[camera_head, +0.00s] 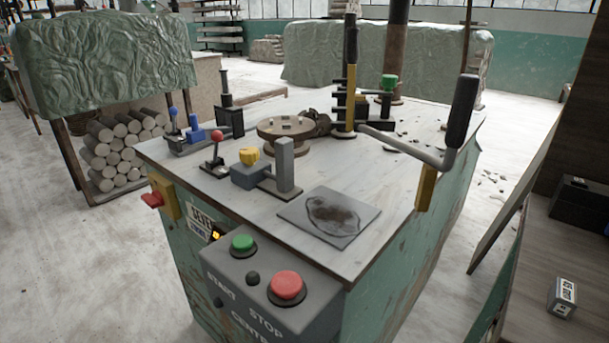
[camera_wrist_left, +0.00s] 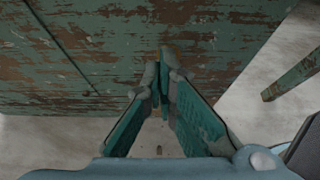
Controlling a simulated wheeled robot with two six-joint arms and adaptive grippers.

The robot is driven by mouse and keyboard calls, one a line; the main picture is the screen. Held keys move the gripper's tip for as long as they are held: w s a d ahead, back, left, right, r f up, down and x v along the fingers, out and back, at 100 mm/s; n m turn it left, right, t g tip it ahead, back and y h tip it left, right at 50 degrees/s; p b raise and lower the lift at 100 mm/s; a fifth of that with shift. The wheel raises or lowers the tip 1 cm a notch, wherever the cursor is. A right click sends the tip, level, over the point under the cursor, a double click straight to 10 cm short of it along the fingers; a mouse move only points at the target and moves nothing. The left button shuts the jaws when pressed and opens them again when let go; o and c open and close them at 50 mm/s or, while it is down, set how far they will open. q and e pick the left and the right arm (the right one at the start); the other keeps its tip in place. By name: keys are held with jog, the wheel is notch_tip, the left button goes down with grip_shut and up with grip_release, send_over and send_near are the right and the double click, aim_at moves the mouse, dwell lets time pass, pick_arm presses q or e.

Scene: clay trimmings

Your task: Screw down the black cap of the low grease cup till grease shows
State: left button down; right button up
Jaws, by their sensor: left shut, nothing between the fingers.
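My left gripper (camera_wrist_left: 163,72) shows in the left wrist view, its fingertips together and nothing between them. It points at a worn green-painted wooden side (camera_wrist_left: 190,40); I cannot tell whether it touches. Neither gripper shows in the head view. I cannot clearly pick out the low grease cup. No grease can be made out.
The green bench (camera_head: 400,215) carries a round wheel (camera_head: 286,130), a yellow-knobbed fitting (camera_head: 249,157), a stained plate (camera_head: 330,216) and a black-handled crank (camera_head: 461,110) at right. A START/STOP box (camera_head: 270,300) juts from its front. Bare floor (camera_head: 90,250) lies left.

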pick_arm(q)
jog(key=shift+s+d, duration=0.15)
jog(key=shift+d, duration=0.05)
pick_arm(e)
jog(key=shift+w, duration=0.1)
pick_arm(q)
jog(key=shift+s+d+f, duration=0.15)
jog(key=shift+s+d, duration=0.65)
jog(key=shift+d, duration=0.15)
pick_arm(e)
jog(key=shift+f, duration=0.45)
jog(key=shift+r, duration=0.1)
pick_arm(q)
jog(key=s+a+p, duration=0.1)
jog(key=s+a, duration=0.3)
jog(key=shift+s+r, duration=0.2)
jog(key=shift+r, duration=0.25)
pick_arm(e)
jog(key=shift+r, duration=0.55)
